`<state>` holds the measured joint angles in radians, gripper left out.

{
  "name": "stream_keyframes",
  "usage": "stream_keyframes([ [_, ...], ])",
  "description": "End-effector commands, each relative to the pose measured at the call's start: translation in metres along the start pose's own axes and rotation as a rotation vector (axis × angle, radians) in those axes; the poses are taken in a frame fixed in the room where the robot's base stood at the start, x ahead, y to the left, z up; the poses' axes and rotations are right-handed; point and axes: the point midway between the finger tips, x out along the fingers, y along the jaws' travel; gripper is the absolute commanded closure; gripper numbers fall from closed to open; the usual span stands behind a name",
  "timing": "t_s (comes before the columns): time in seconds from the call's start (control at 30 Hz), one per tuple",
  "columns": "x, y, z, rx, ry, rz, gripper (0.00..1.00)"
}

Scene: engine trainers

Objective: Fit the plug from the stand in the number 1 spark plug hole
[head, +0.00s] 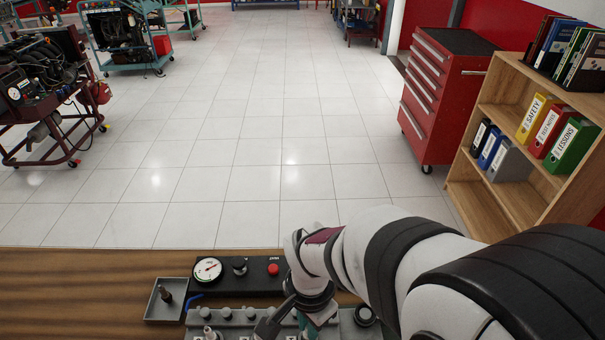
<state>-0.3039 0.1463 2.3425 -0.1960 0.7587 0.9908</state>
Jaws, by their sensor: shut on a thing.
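The grey engine block (236,322) lies along the bottom edge of the head view, cut off by the frame. Several round fittings stand along its top; hole numbers are not readable. My gripper (290,325) is low over the right part of the block, partly behind my wrist and at the frame edge. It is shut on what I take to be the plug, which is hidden. Whether that plug touches a hole cannot be told. A small grey tray (151,311) at the left holds a dark upright piece (166,296), too small to identify. No stand is clearly visible.
A black panel (220,288) with a white dial gauge (208,269) and a red button (273,269) sits behind the block. The wooden bench (70,290) is clear at the left. My arm covers the right side. A red tool cabinet and bookshelf stand beyond.

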Motion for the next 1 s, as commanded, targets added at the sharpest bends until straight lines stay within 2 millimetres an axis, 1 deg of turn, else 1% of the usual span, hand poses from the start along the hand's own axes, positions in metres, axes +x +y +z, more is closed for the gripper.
stream_keyframes([
  [0.13,0.0032,0.0,0.0,0.0,0.0,0.001,1.0],
  [0.8,0.0051,0.0001,0.0001,0.0,0.0,0.0,1.0],
  [0.83,0.0051,0.0001,0.0001,0.0,0.0,0.001,0.81],
  [0.97,0.0051,0.0001,0.0001,0.0,0.0,0.0,0.58],
  [1.0,0.005,0.0,0.0001,0.0,0.0,0.0,0.51],
])
